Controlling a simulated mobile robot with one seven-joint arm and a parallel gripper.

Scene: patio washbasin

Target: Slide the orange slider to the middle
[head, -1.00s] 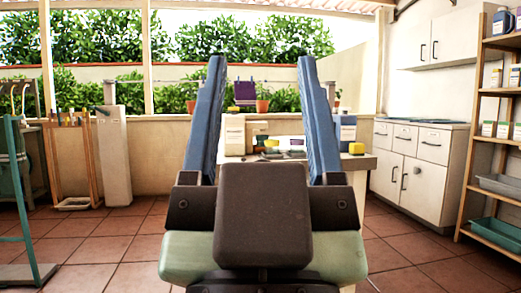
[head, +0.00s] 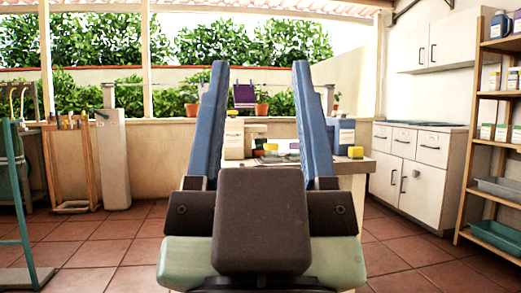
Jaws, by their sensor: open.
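My gripper (head: 261,66) is large in the middle of the head view, its two long blue fingers apart and pointing away from me. It is open, with nothing held between the fingers. Beyond it stands a light washbasin bench (head: 352,175), mostly hidden behind my gripper. I cannot make out an orange slider; it may be too small or hidden behind my gripper.
A white box (head: 234,138), a yellow item (head: 270,148), a blue-and-white container (head: 345,132) and a yellow-green block (head: 355,152) are on the bench. White cabinets (head: 412,175) and a wooden shelf (head: 470,165) stand right. A wooden rack (head: 94,170) stands left.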

